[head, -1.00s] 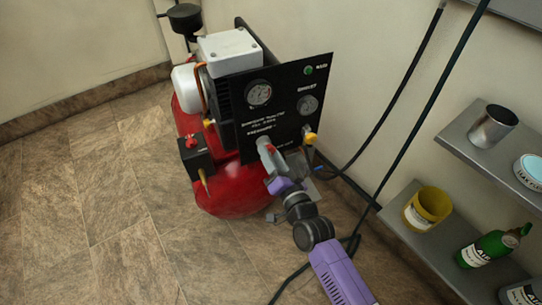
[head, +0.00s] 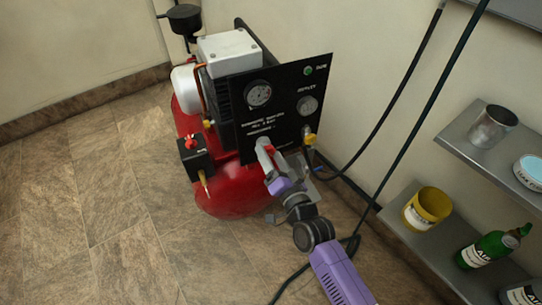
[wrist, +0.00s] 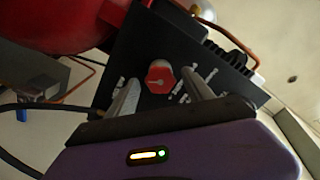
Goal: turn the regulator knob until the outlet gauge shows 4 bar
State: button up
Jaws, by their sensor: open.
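The black panel (head: 285,128) of a red compressor carries the outlet gauge (head: 307,105), a pale round dial at its upper right. The dial is too small to read. The red regulator knob (wrist: 160,77) has a pale pointer mark and shows on the panel in the wrist view. In the head view it is a partly hidden red patch (head: 267,148) at the panel's lower edge. My gripper (head: 273,160) is open at the knob. In the wrist view its two fingers lie on either side of the knob, with gaps visible; I cannot tell how deep they reach.
A second gauge (head: 258,94) sits at the panel's upper left, and a yellow fitting (head: 309,139) at its lower right. A black box with a red button (head: 192,145) stands to the left. Shelves (head: 432,238) with containers are at right. Dark hoses run by the wall.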

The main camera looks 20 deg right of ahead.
jog(key=s+p, duration=0.1)
jog(key=s, duration=0.6)
jog(key=shift+s, duration=0.4)
jog(key=s+r+n+g, duration=0.1)
jog(key=s+r+n, duration=0.25)
jog(key=s, duration=0.85)
jog(key=s+r+n+g, duration=0.1)
jog(key=s+r+n, duration=0.25)
jog(key=s, duration=0.75)
jog(key=s+r+n+g, duration=0.15)
jog(key=s+r, duration=0.25)
jog(key=s, duration=0.8)
notch_tip(320, 180, up, 19)
jog(key=p, duration=1.9)
jog(key=shift+w+n+p, duration=0.35)
jog(key=shift+w, duration=0.1)
